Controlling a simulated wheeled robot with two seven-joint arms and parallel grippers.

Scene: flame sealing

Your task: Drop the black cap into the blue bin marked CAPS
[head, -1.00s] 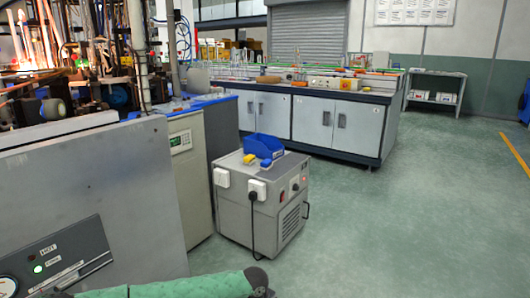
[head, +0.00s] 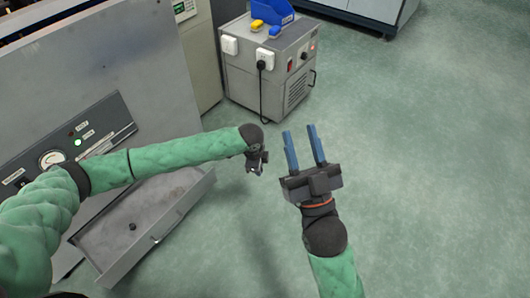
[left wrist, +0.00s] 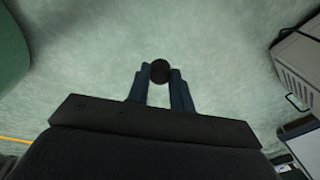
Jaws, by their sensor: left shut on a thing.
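The black cap (left wrist: 160,71) shows in the left wrist view as a round dark piece between the fingertips of my left gripper (left wrist: 160,80). My left gripper is shut on it. In the head view my left gripper (head: 257,168) is small, above the floor, and the cap cannot be made out there. The blue bin (head: 273,11) stands on top of the grey cabinet at the top edge of the head view, partly cut off. Its marking is too small to read. My left gripper is well apart from it. My right gripper (head: 300,130) is open and empty.
The grey cabinet (head: 245,75) carries a yellow piece (head: 257,25) and a blue piece (head: 274,31) in front of the bin. An open drawer (head: 180,215) with a small dark object (head: 132,227) lies below my left arm. The green floor to the right is clear.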

